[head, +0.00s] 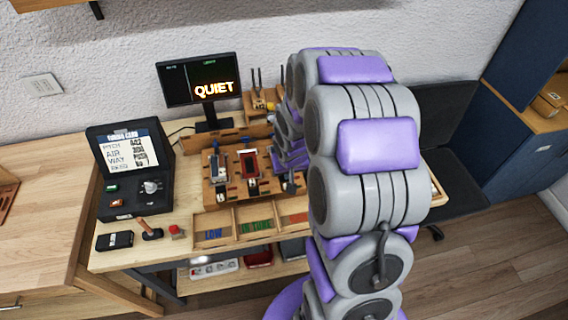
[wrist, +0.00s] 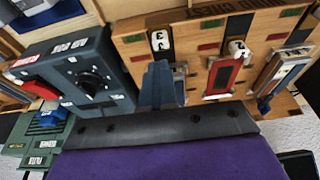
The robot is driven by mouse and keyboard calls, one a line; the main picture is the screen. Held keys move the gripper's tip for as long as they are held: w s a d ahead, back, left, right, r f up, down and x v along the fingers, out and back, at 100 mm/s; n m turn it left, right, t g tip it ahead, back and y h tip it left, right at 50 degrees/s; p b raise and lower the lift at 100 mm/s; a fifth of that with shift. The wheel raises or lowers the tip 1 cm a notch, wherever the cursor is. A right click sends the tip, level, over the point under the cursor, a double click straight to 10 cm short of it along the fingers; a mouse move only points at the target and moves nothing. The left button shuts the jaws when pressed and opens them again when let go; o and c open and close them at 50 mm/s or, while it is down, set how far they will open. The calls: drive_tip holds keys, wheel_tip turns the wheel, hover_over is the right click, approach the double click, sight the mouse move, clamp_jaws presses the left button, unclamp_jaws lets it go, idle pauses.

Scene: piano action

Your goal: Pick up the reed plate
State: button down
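A wooden rack (head: 236,190) on the workbench holds several narrow plates, and it also shows upside down in the wrist view (wrist: 200,50). One plate is silver and dark (wrist: 285,68), and a red-framed one (wrist: 222,76) sits beside it. Which of them is the reed plate I cannot tell. My gripper (wrist: 161,84) has its dark grey fingers at the rack's remaining slot, just below a white numbered tag (wrist: 160,41). The fingers look close together. Anything between them is hidden. My arm covers part of the rack's right side in the head view.
A dark box with a knob (wrist: 88,80) stands close beside the rack in the wrist view. A divided wooden tray (head: 238,225) lies in front of the rack. A monitor reading QUIET (head: 201,80) stands behind, and a black control case (head: 130,165) is at left.

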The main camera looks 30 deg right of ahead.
drive_tip(key=s, duration=0.1)
drive_tip(key=s+a, duration=0.1)
drive_tip(key=s, duration=0.2)
drive_tip(key=shift+s+a+r, duration=0.15)
drive_tip(key=shift+a+r, duration=0.1)
drive_tip(key=c, duration=1.3)
unclamp_jaws()
drive_tip(key=shift+a, duration=0.3)
drive_tip(key=o, duration=0.9)
drive_tip(key=shift+d, duration=0.15)
drive_tip(key=shift+r+p, duration=0.15)
drive_tip(key=shift+p, duration=0.15)
